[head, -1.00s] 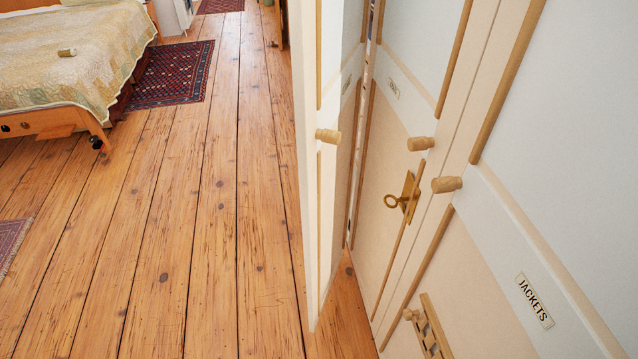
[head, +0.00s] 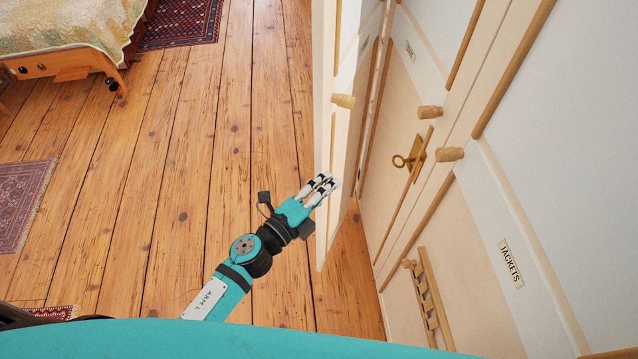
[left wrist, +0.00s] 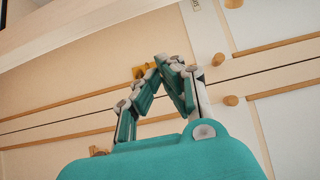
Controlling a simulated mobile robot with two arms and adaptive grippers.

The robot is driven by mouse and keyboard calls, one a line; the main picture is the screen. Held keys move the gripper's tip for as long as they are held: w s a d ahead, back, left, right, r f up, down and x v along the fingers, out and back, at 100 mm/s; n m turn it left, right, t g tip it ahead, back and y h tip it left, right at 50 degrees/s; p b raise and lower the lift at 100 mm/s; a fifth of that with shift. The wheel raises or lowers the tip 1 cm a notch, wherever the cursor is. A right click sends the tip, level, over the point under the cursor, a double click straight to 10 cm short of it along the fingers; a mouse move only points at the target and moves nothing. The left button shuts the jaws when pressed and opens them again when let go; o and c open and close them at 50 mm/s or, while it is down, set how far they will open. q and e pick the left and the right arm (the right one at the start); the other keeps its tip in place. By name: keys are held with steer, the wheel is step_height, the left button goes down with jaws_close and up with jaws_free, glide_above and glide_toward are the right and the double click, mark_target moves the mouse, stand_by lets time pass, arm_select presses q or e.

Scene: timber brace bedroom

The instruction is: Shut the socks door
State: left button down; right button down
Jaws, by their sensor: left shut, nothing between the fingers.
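An open white cabinet door (head: 343,150) stands swung out into the room, with a wooden knob (head: 343,101) on it. No label is readable on it, so I cannot confirm that it is the socks door. My left gripper (head: 328,182) is shut and empty, its fingertips overlapping the open door's lower part in the head view. I cannot tell whether they touch it. In the left wrist view, the joined fingers (left wrist: 160,64) appear against the closed cabinet fronts. My right gripper is out of view.
A closed door labelled JACKETS (head: 511,263) is at the right. A bed (head: 75,45) stands far left. Rugs (head: 22,200) lie on the mostly clear wooden floor.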

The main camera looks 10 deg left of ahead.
arm_select(q)
steer(key=w+p, duration=0.1)
steer(key=w, duration=0.5)
steer(key=shift+a, duration=0.2)
steer(key=shift+w, duration=0.1)
